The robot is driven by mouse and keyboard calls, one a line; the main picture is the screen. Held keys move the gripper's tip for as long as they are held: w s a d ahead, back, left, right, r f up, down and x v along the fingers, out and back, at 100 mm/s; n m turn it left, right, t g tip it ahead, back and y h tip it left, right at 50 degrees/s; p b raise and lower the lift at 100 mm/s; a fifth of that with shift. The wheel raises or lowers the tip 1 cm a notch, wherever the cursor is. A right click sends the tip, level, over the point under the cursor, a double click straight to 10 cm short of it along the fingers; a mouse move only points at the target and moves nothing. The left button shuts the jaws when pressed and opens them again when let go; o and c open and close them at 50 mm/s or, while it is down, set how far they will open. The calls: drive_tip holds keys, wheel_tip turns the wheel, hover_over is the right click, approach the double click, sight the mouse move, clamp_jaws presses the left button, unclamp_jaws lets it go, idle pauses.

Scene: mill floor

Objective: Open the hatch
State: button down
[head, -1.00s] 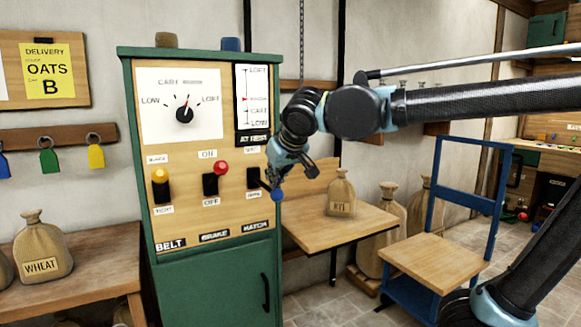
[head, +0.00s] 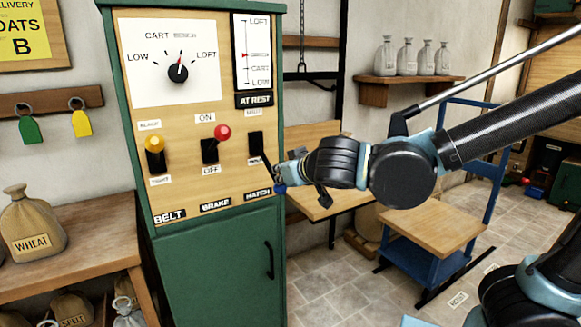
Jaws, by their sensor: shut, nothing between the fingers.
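The control cabinet (head: 205,275) is green with a wooden panel. The hatch lever (head: 264,163) is at the right of its lower row, above the HATCH label (head: 258,195). Its dark rod slants down and right from its slot to a blue knob (head: 280,188), partly hidden by my gripper. My gripper (head: 284,178) is shut, right at the knob, with nothing seen between the fingers. I cannot tell whether it touches the knob. The display strip (head: 254,100) reads AT REST.
The yellow belt lever (head: 154,143) and red brake lever (head: 222,132) stand left of the hatch lever; red is up toward ON. A dial (head: 178,73) sits above. A wooden table (head: 318,206) and blue-framed cart (head: 437,238) stand to the right. A bench with sacks (head: 95,220) is left.

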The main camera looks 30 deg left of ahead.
drive_tip(key=shift+d+f, duration=0.15)
drive_tip(key=shift+f, duration=0.2)
idle(0.3)
drive_tip(key=shift+r, duration=0.1)
drive_tip(key=r, duration=0.4)
drive_tip(key=shift+a, duration=0.4)
drive_tip(key=v, duration=1)
drive_tip(key=shift+s+f, duration=0.2)
drive_tip(key=shift+f, duration=0.1)
